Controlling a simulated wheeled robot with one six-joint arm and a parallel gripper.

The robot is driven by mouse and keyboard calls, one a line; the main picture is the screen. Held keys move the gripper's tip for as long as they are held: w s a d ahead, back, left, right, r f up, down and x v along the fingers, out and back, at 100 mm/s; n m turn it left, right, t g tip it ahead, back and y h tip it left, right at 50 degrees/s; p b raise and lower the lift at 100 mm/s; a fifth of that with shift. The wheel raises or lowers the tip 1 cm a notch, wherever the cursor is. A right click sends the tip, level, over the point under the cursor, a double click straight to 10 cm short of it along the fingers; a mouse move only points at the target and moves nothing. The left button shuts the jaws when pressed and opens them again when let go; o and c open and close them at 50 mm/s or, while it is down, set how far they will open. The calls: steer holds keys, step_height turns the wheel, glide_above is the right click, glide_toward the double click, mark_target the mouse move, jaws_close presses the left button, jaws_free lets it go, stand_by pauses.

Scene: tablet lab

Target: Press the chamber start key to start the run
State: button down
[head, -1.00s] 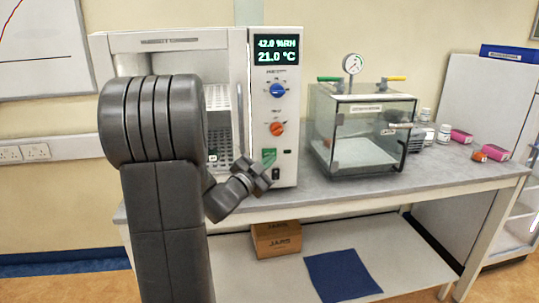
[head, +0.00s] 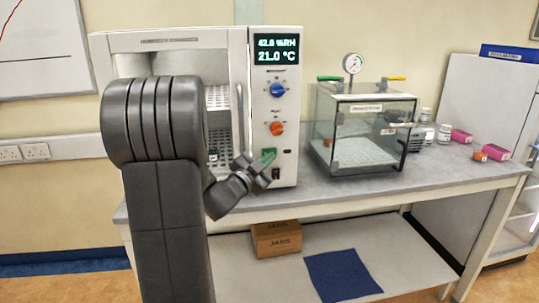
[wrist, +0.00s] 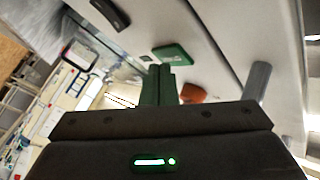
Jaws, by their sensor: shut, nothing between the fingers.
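The climate chamber (head: 170,41) stands on the bench with a control panel on its right side. The green start key (wrist: 175,54) is a raised square block on the panel in the wrist view. In the head view the key (head: 269,154) sits low on the panel, partly covered by my gripper. My gripper (head: 262,163) is shut and empty, in front of the panel. In the wrist view its green fingers (wrist: 158,72) are just short of the key in the picture; whether they touch it I cannot tell. The display (head: 277,50) reads 42.0 %RH and 21.0 °C.
An orange knob (head: 277,128) and a blue knob (head: 278,90) are above the key. A black rocker switch (head: 276,174) is below it. The upright door handle (head: 240,120) is left of the panel. A glass box (head: 360,135) stands to the right.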

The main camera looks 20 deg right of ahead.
steer(key=shift+w, duration=0.25)
stand_by(0.5)
steer(key=shift+w+r, duration=0.15)
steer(key=shift+r, duration=0.15)
stand_by(0.7)
steer(key=shift+s+f, duration=0.15)
steer(key=shift+s, duration=0.15)
steer(key=shift+s+f, duration=0.1)
steer(key=shift+s, duration=0.05)
steer(key=shift+b, duration=0.3)
steer(key=s, duration=0.2)
steer(key=s+a+b, duration=0.1)
steer(key=s, duration=0.2)
steer(key=shift+a, duration=0.15)
stand_by(0.5)
